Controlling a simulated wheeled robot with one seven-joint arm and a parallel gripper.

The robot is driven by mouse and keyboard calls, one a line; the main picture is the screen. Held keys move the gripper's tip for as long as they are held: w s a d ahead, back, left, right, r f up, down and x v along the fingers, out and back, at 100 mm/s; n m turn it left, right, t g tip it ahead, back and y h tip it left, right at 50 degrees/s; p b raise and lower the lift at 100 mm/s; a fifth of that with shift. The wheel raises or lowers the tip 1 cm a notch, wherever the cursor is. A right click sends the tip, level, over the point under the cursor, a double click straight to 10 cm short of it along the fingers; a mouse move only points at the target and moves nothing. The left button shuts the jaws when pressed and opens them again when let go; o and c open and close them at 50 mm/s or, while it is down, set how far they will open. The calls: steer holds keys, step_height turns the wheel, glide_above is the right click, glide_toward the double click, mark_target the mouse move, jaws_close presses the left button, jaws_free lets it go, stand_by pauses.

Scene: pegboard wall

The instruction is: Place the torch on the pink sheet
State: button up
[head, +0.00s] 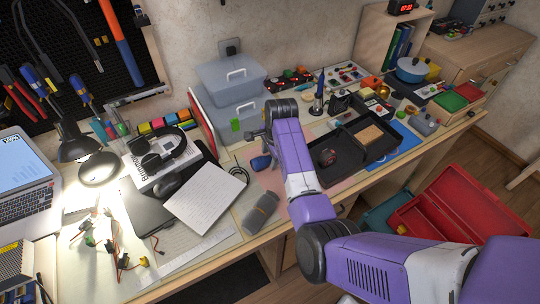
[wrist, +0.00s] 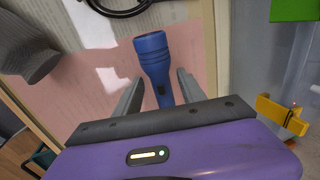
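The blue torch (wrist: 153,52) lies between my gripper's two fingers in the wrist view, its wide head pointing away from my palm. My gripper (wrist: 158,76) is open, with a small gap seen on each side of the torch. The torch appears to lie over the pink sheet (wrist: 198,52), and its rear end is hidden by my gripper body. In the head view the torch's blue head (head: 260,162) shows just left of my gripper. The pink sheet (head: 268,181) shows beside my arm there, partly covered by it.
A rolled grey cloth (head: 261,211) lies at the front edge, left of my arm. A notepad (head: 206,198) and a coiled black cable (head: 238,174) are to the left. A black tray (head: 338,172) stands right of my arm. Stacked clear boxes (head: 232,88) stand behind.

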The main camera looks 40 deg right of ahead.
steer(key=shift+r, duration=0.15)
steer(key=v, duration=1.2)
